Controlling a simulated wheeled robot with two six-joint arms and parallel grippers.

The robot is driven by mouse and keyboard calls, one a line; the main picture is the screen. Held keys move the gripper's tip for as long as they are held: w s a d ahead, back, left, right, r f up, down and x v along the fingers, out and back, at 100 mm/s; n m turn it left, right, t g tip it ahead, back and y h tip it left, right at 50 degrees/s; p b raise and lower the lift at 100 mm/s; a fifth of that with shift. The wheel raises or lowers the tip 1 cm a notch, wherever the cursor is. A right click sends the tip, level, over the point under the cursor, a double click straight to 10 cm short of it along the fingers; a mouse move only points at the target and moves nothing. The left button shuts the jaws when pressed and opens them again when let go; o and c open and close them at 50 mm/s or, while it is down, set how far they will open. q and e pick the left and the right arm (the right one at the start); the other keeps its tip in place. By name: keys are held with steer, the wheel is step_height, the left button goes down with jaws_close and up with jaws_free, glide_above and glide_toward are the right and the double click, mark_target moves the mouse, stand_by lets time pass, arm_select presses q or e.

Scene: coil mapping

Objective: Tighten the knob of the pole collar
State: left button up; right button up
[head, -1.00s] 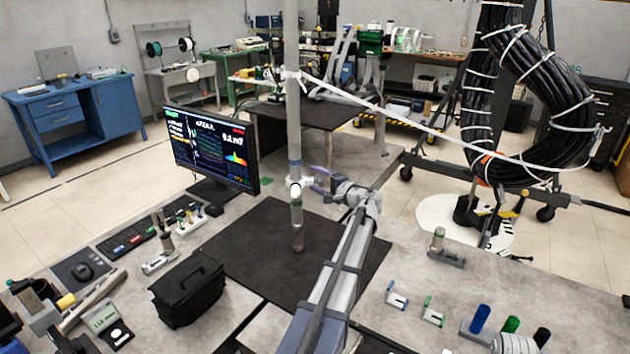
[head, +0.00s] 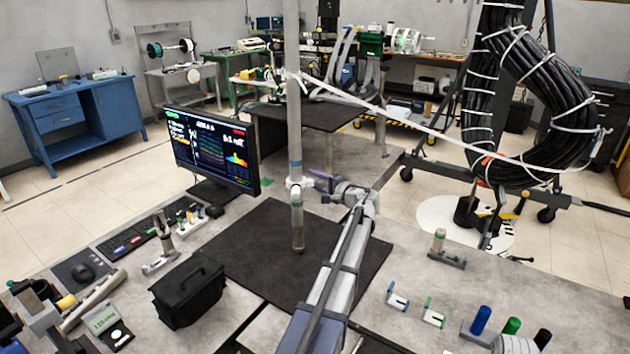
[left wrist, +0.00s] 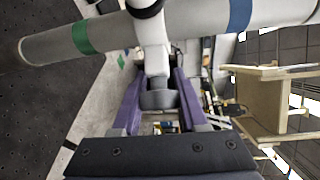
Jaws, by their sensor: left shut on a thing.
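The upright grey pole (head: 294,120) stands over the black mat (head: 260,230). A white pole collar (head: 295,185) sits around its lower part. My left gripper (head: 316,182) is at the right side of the collar. In the left wrist view the pole (left wrist: 120,32) crosses the top, with a green and a blue band. There the collar's white stem (left wrist: 153,45) runs down to the grey knob (left wrist: 158,98), which is between the purple fingers of my left gripper (left wrist: 157,88). The gripper is shut on the knob. My right gripper is not in view.
A monitor (head: 212,148) stands left of the pole. A black case (head: 188,290) lies at the front left of the mat. Small clips and coloured cylinders (head: 480,319) are at the right. A white strap (head: 400,120) runs from the pole to the hanging cable coil (head: 490,90).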

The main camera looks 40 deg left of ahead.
arm_select(q)
jaws_close()
steer(key=shift+s+d+f+m+g+h+p, duration=0.3)
steer(key=shift+m+g+h+p, duration=0.95)
steer(key=shift+h+p, duration=0.75)
steer(key=shift+s+d+f+m+g+h+p, duration=0.3)
steer(key=shift+m+g+h+p, duration=1.05)
steer(key=shift+p, duration=0.95)
steer(key=shift+s+d+f+m+g+h+p, duration=0.3)
steer(key=shift+m+g+h+p, duration=0.6)
steer(key=shift+g+h+p, duration=0.9)
steer(key=shift+a+t+h+p, duration=0.15)
steer(key=shift+t+h+p, duration=0.15)
steer(key=shift+h+p, duration=0.05)
